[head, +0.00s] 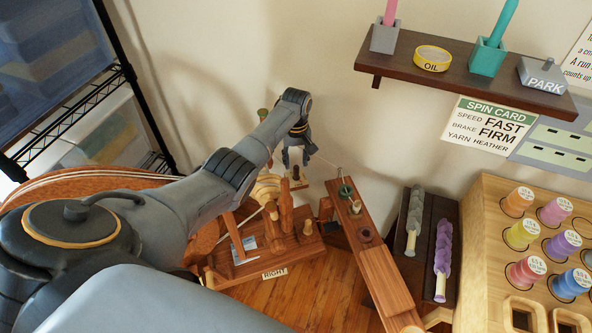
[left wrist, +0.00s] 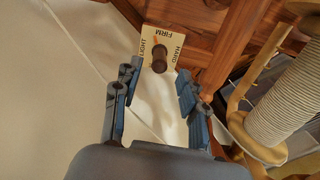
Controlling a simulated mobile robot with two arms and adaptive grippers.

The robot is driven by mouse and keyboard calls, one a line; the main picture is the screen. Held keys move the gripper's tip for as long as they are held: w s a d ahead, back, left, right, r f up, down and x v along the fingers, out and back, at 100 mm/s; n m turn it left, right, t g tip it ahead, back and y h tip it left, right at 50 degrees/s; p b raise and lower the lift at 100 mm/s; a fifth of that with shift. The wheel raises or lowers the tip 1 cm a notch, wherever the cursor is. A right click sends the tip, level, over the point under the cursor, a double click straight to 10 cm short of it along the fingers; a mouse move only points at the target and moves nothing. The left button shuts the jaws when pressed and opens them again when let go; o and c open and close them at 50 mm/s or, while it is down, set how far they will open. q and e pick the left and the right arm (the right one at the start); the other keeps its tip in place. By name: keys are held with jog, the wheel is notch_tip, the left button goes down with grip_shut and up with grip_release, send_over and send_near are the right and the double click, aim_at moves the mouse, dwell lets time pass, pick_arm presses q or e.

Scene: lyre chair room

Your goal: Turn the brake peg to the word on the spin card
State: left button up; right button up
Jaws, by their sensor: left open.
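The spin card (head: 490,126) on the wall reads speed FAST, brake FIRM, yarn HEATHER. The brake peg (left wrist: 159,58) is a dark brown round peg on a cream plate (left wrist: 173,39) marked LIGHT, FIRM and HARD, fixed to reddish wood. In the left wrist view the peg lies just beyond and between the fingertips. My right gripper is not in view.
The wooden spinning wheel base (head: 300,246) carries a RIGHT label (head: 274,274). A wound bobbin (left wrist: 295,95) is close to the gripper's right. A dark tray (head: 412,275) with fibre rolls and a wooden rack of yarn cones (head: 490,240) stand right. A shelf (head: 440,70) hangs above.

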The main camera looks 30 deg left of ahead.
aim_at(297, 166)
pick_arm(q)
notch_tip(297, 166, down, 4)
jog(key=shift+d+r+b, duration=0.1)
jog(key=shift+r+b, duration=0.05)
jog(key=shift+b, duration=0.45)
jog(key=shift+f, duration=0.25)
jog(key=shift+c, duration=0.3)
grip_shut()
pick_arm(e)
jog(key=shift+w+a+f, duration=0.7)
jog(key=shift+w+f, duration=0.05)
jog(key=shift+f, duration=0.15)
